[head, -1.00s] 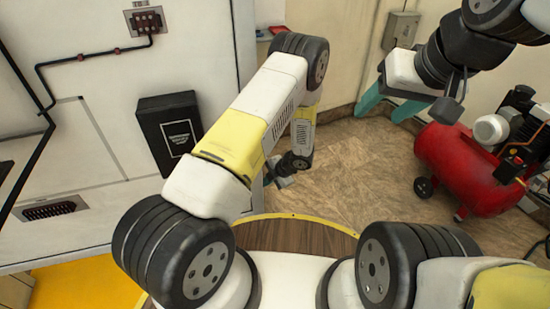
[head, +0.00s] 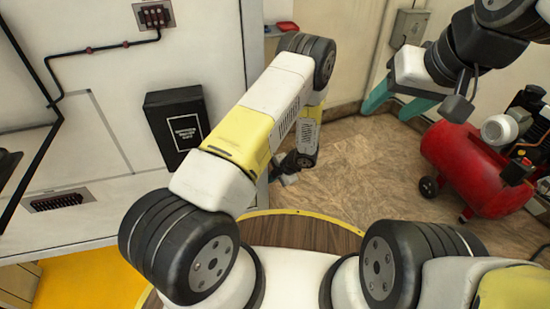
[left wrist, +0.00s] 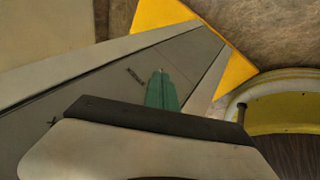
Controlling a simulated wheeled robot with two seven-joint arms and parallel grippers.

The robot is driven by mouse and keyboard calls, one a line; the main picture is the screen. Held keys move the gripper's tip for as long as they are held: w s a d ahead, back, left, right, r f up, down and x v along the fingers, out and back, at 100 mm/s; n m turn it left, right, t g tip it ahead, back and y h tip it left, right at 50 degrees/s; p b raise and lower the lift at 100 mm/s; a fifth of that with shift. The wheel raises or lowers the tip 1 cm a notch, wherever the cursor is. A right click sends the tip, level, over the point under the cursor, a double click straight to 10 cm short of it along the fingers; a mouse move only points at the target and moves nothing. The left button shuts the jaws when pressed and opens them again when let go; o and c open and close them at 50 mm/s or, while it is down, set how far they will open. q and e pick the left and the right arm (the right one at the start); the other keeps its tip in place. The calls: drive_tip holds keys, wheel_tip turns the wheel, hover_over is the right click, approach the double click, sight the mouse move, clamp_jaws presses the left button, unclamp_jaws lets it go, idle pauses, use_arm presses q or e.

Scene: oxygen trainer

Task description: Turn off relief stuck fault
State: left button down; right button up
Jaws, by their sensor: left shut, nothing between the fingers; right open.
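No control labelled for the relief stuck fault can be read. A switch block (head: 153,15) with small red parts sits at the top of the white wall panel in the head view. A dark connector-like strip (head: 58,201) sits lower left on the panel. My left arm reaches away from me, with its wrist low near the panel's right edge; its fingers are hidden there. In the left wrist view my left gripper (left wrist: 161,88) shows as shut teal fingers, empty, over a grey surface. My right gripper (head: 394,102) is open and empty at the upper right, away from the panel.
A black box (head: 176,128) with a white label is on the panel. A red compressor (head: 475,165) stands on the floor at right. A grey wall box (head: 410,28) is behind the right gripper. The brown floor (head: 350,165) between panel and compressor is clear.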

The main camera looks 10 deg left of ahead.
use_arm(q)
drive_tip(key=shift+w+d+f, duration=0.15)
drive_tip(key=shift+d+f, duration=0.3)
idle(0.5)
drive_tip(key=shift+w+d+f, duration=0.15)
drive_tip(key=shift+d+f, duration=0.2)
drive_tip(key=shift+f, duration=0.25)
drive_tip(key=shift+a+r, duration=0.1)
drive_tip(key=shift+s+a+r, duration=0.25)
drive_tip(key=shift+a+r, duration=0.05)
drive_tip(key=shift+a, duration=0.25)
drive_tip(key=shift+r, duration=0.1)
drive_tip(key=v, duration=0.7)
drive_tip(key=shift+d+r, duration=0.15)
drive_tip(key=shift+r, duration=0.1)
drive_tip(key=shift+s, duration=0.15)
